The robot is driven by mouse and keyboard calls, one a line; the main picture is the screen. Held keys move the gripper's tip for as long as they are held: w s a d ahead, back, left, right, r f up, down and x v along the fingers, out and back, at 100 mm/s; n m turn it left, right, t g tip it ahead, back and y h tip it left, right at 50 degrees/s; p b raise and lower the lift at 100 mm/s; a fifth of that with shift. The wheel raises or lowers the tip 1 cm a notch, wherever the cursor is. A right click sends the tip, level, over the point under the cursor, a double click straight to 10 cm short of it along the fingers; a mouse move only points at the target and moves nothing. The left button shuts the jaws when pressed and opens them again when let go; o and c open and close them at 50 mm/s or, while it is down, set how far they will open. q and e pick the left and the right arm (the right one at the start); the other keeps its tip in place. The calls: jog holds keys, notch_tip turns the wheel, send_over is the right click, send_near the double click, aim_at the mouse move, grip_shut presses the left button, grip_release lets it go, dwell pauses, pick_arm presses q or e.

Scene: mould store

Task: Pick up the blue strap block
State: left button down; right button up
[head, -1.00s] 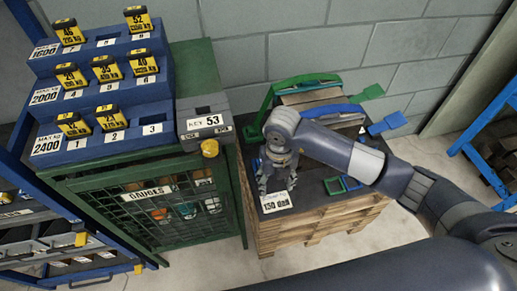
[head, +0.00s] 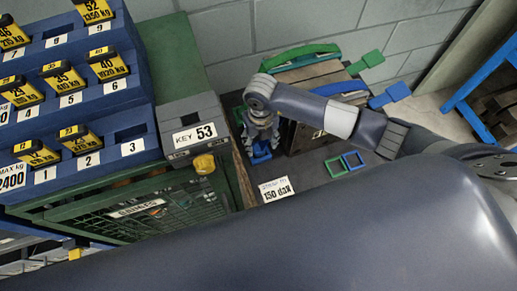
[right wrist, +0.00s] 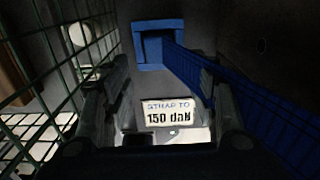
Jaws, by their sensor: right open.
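My right gripper (head: 262,143) points down over the dark top of the pallet stack, open. A blue piece (head: 262,154), probably the blue strap block, shows just below its fingers and is partly hidden by them. In the right wrist view the open fingers (right wrist: 163,78) stand apart, with nothing held between them. Contact cannot be told. My left gripper is not in view.
A "150 daN" card (head: 276,189) lies in front of the gripper. Small green (head: 335,167) and blue (head: 354,160) frames lie to its right. A strapped block with a green strap (head: 300,54) stands behind. The green mesh cabinet (head: 175,208) is close on the left.

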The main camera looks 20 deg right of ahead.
aim_at(259, 149)
jog(key=f, duration=0.4)
jog(key=shift+w+f, duration=0.2)
jog(key=shift+w, duration=0.1)
jog(key=shift+f, duration=0.2)
jog(key=shift+c, duration=0.8)
jog(key=c, duration=0.9)
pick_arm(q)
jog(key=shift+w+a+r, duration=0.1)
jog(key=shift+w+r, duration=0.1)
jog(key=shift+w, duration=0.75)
